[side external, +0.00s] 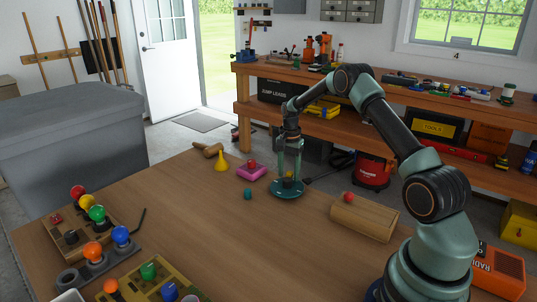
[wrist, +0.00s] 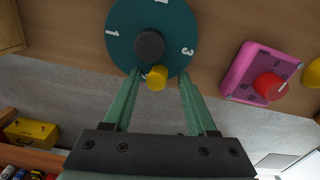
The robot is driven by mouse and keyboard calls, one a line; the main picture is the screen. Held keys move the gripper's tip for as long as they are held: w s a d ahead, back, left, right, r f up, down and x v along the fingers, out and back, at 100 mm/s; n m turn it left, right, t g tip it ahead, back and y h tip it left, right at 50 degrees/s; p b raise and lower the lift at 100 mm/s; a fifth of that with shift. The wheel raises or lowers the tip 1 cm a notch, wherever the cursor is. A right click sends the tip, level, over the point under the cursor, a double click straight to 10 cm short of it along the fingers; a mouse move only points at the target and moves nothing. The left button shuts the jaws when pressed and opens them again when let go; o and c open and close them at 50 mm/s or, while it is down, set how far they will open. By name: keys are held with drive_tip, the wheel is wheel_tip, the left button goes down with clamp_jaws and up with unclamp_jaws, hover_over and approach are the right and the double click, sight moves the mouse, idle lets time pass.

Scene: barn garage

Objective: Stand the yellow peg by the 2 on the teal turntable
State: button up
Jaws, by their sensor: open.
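The teal turntable (side external: 287,195) is a round disc on the wooden table. In the wrist view the teal turntable (wrist: 125,50) has white numerals around its rim, a 3 at the right, and a dark round hub (wrist: 149,46). The yellow peg (wrist: 157,78) appears upright at the disc's near rim, beside a white numeral it partly hides. My gripper (wrist: 160,82) is open, with one finger on each side of the peg and visible gaps. In the side view my gripper (side external: 288,165) points down over the turntable, and its fingers partly hide the peg.
A wooden block (side external: 365,217) with a red ball lies right. Colored-bulb boards (side external: 95,222) fill the front left.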

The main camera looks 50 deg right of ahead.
sight(288, 172)
wheel_tip(288, 172, up, 12)
drive_tip(key=s+a+r+n+t, duration=0.1)
drive_tip(key=a+r+n, duration=0.2)
drive_tip(key=a+r, duration=0.4)
drive_tip(key=s+a+r+n+t, duration=0.25)
drive_tip(key=s+a+n, duration=0.2)
drive_tip(key=a, duration=0.25)
drive_tip(key=s+a+r+n+t, duration=0.1)
drive_tip(key=s+a+r+n, duration=0.35)
drive_tip(key=a, duration=0.25)
drive_tip(key=s+a+f+n+t, duration=0.1)
drive_tip(key=s+a+f+n, duration=0.2)
drive_tip(key=s, duration=0.5)
drive_tip(key=a+n, duration=0.1)
drive_tip(key=a, duration=0.1)
drive_tip(key=shift+a+f, duration=0.15)
drive_tip(key=shift+a, duration=0.2)
